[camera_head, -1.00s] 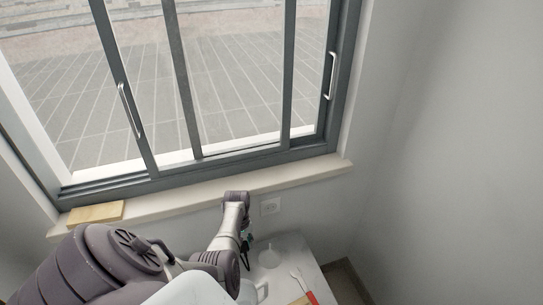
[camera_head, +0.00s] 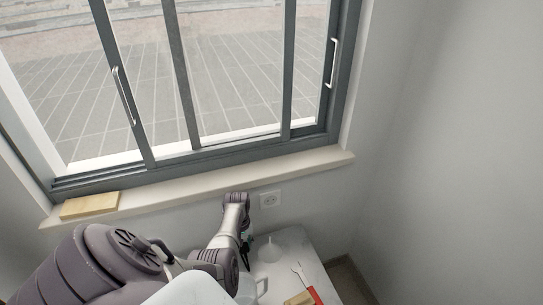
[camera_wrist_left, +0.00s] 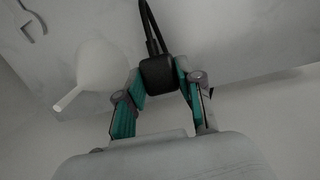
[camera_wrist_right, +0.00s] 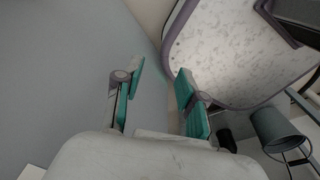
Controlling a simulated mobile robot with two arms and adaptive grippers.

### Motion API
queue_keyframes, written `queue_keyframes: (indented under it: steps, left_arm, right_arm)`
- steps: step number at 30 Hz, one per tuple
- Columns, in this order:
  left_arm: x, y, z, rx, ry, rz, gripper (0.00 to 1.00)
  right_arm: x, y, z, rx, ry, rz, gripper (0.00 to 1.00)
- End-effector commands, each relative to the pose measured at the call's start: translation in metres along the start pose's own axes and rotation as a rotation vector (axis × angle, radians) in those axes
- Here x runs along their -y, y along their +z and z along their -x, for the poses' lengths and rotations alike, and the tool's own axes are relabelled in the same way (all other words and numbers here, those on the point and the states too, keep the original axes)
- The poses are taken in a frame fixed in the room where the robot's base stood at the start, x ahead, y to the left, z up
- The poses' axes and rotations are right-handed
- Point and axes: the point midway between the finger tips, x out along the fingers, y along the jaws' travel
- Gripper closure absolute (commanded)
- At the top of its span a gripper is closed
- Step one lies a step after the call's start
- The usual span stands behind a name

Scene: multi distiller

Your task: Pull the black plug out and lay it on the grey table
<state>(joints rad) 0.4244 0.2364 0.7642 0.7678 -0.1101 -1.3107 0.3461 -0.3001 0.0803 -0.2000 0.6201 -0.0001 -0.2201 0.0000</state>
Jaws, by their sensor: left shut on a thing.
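The black plug (camera_wrist_left: 158,73) is between the fingers of my left gripper (camera_wrist_left: 160,85) in the left wrist view, with its dark cord running up out of the picture. The left gripper is shut on it. In the head view the left gripper (camera_head: 246,244) hangs at the back left edge of the grey table (camera_head: 293,243), apart from and below the wall socket (camera_head: 270,200). The plug itself is not clear there. The socket's face is bare. In the right wrist view my right gripper (camera_wrist_right: 160,90) is open and empty.
On the table are a white funnel (camera_head: 269,252), a wrench (camera_head: 297,271), a red-handled thing (camera_head: 315,294) and a clear jug (camera_head: 249,288). A wooden block (camera_head: 90,206) lies on the windowsill (camera_head: 200,187). A grey bin (camera_wrist_right: 279,130) shows in the right wrist view.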

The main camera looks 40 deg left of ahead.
Motion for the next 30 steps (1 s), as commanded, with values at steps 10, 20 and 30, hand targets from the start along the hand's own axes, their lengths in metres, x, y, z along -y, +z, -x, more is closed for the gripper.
queue_keyframes:
  steps: [10,20,30]
  left_arm:
    - [0.000,-0.002,-0.019,-0.001,0.000,0.000,1.00]
    - [0.000,-0.003,-0.036,0.000,-0.001,0.000,1.00]
    - [0.000,-0.004,-0.043,-0.001,0.000,0.000,1.00]
  right_arm:
    - [0.001,0.002,-0.017,0.000,0.000,0.000,0.60]
    - [0.001,0.003,-0.032,0.000,0.000,0.000,0.60]
    - [0.001,0.003,-0.037,0.000,0.000,0.000,0.60]
